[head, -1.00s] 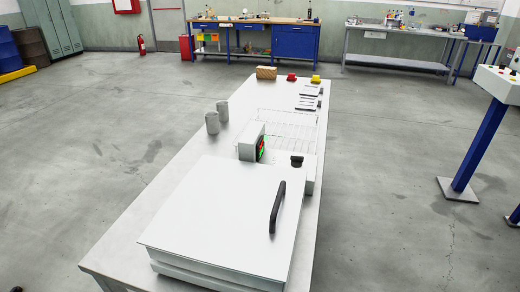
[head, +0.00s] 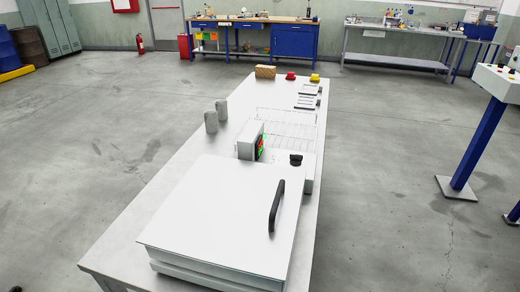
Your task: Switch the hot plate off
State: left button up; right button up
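A white hot plate press (head: 215,215) stands on the near end of a long white table, its flat lid closed. A black handle (head: 276,206) runs along the right part of the lid. Neither of my grippers shows in the head view.
A blue pedestal with a control panel (head: 480,145) stands at the right.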

aim_at(296, 160)
jog(key=j, duration=0.75)
jog(key=i+j, duration=0.15)
jog(key=j, duration=0.6)
